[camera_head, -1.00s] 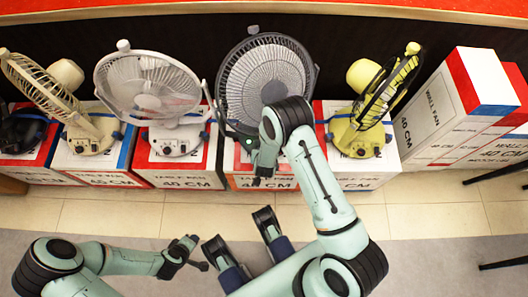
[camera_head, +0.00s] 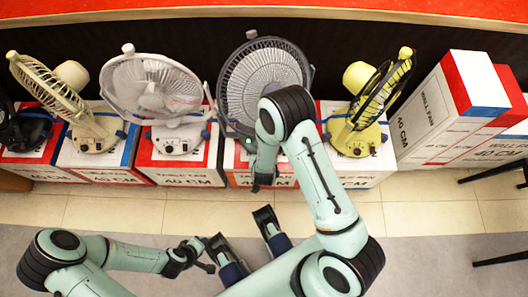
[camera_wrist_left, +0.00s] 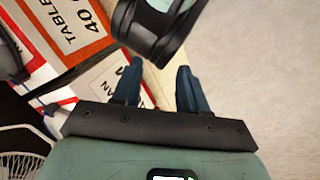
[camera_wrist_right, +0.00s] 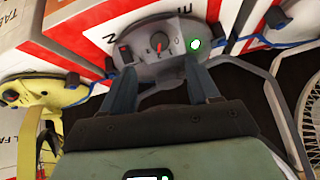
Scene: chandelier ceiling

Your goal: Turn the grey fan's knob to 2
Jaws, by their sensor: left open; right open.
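The grey fan (camera_head: 263,75) stands on a red and white box in the middle of the row in the head view. In the right wrist view its grey base (camera_wrist_right: 165,70) shows a dark round knob (camera_wrist_right: 160,43) with a red pointer mark, and a lit green light to the right of it. My right gripper (camera_wrist_right: 160,85) is open, its fingers just below the knob and apart from it; in the head view this gripper (camera_head: 262,168) partly hides the base. My left gripper (camera_head: 207,254) is low over the floor, open and empty in the left wrist view (camera_wrist_left: 158,78).
A white fan (camera_head: 152,85) and a beige fan (camera_head: 60,95) stand left of the grey fan, a dark one at the far left. A yellow fan (camera_head: 365,105) stands right. Tall boxes (camera_head: 450,100) are beyond it. Pale floor (camera_head: 420,215) is clear in front.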

